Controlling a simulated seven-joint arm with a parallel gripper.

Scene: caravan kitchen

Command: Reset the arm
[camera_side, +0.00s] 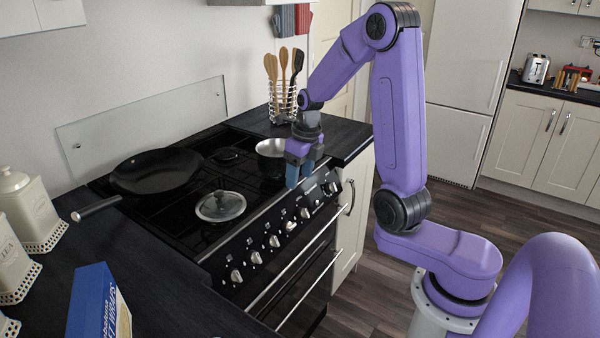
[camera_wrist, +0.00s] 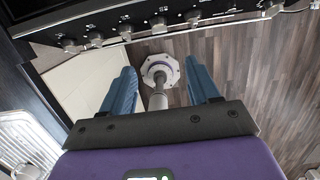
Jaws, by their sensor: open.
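My gripper (camera_side: 306,172) hangs from my purple arm near the front right edge of the stove, beside the small saucepan, pointing down. In the wrist view my gripper (camera_wrist: 165,88) shows two blue fingers spread wide apart with nothing between them. Beyond the fingers are the wooden floor (camera_wrist: 245,60) and my own base. The stove's control panel with its knobs (camera_wrist: 130,28) crosses the top of the wrist view.
On the stove (camera_side: 200,245) are a black frying pan (camera_side: 155,170), a glass lid (camera_side: 220,206) and a saucepan (camera_side: 271,155). A utensil holder (camera_side: 284,102) stands behind my gripper. White canisters (camera_side: 28,208) and a blue box (camera_side: 97,303) stand at left. Floor is free at right.

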